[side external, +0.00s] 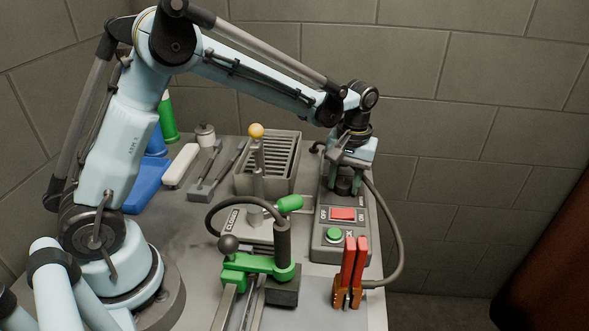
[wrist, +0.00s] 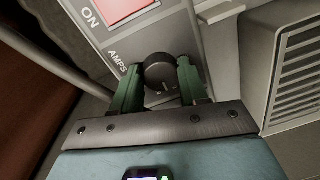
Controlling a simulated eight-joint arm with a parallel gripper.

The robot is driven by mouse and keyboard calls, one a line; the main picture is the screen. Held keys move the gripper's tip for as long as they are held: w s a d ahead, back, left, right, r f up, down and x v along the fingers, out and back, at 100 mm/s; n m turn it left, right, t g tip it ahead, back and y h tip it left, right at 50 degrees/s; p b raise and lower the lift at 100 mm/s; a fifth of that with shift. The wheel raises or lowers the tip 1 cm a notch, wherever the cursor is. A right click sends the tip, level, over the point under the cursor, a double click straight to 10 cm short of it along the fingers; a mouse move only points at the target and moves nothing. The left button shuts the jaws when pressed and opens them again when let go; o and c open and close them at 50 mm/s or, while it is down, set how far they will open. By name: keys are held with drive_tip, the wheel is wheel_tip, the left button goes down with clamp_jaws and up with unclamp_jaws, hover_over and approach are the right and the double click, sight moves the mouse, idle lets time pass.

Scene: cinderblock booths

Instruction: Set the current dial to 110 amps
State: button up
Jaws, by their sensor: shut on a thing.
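The current dial (wrist: 161,72) is a round dark knob on the grey control box, beside the printed word AMPS in the wrist view. My gripper (wrist: 159,78) has its two green fingers on either side of the dial and is shut on it. In the side view my gripper (side external: 345,181) points down onto the far part of the control box (side external: 322,252) and hides the dial. A small pale mark shows on the dial, but the amp numbers cannot be read.
A red switch (side external: 343,214) and a green button (side external: 334,235) sit on the box nearer the camera. A cable (side external: 397,225) loops at the right to red-handled pliers (side external: 352,262). A slotted grey bin (side external: 266,165) and a green clamp fixture (side external: 258,265) stand at the left.

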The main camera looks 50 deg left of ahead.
sight(345, 186)
drive_tip(key=m, duration=0.5)
drive_tip(key=shift+m, duration=0.3)
idle(0.4)
drive_tip(key=o, duration=1.1)
drive_tip(key=shift+c, duration=0.2)
wheel_tip(345, 186, up, 12)
drive_tip(key=shift+d, duration=0.3)
drive_tip(key=shift+s+r, duration=0.1)
drive_tip(key=s+a+f+t, duration=0.1)
drive_tip(key=s+t, duration=0.2)
drive_tip(key=s, duration=0.5)
drive_tip(key=s+a+f+t, duration=0.2)
drive_tip(key=s+t, duration=0.2)
drive_tip(key=s, duration=0.4)
drive_tip(key=shift+a+f+m+t+h, duration=0.2)
drive_tip(key=shift+m+t+h, duration=0.1)
drive_tip(key=shift+m, duration=0.1)
